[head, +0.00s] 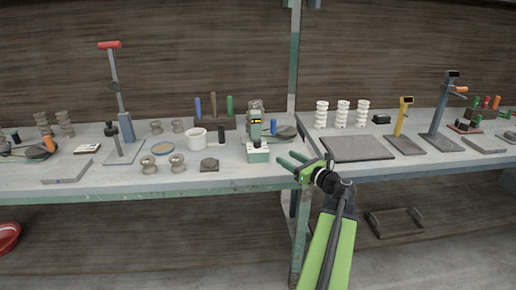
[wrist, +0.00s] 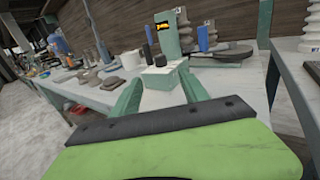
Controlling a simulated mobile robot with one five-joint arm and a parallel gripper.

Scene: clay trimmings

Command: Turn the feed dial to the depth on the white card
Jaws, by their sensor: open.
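A small green bench machine (head: 256,140) with a yellow and black label stands near the front edge of the left bench. In the wrist view the machine (wrist: 167,42) is straight ahead, its pale green base (wrist: 163,80) between and beyond my fingers. I cannot make out a feed dial on it. A small white card (head: 87,148) with a dark mark lies at the left of the bench; its writing is too small to read. My gripper (head: 290,159) is open and empty, just right of the machine, apart from it.
A white cup (head: 195,137), clay spools (head: 162,148) and a blue-posted tool with a red handle (head: 123,122) stand left of the machine. A grey disc tool (head: 286,133) lies behind my gripper. The right bench holds a grey slab (head: 357,149) and white spools (head: 342,114).

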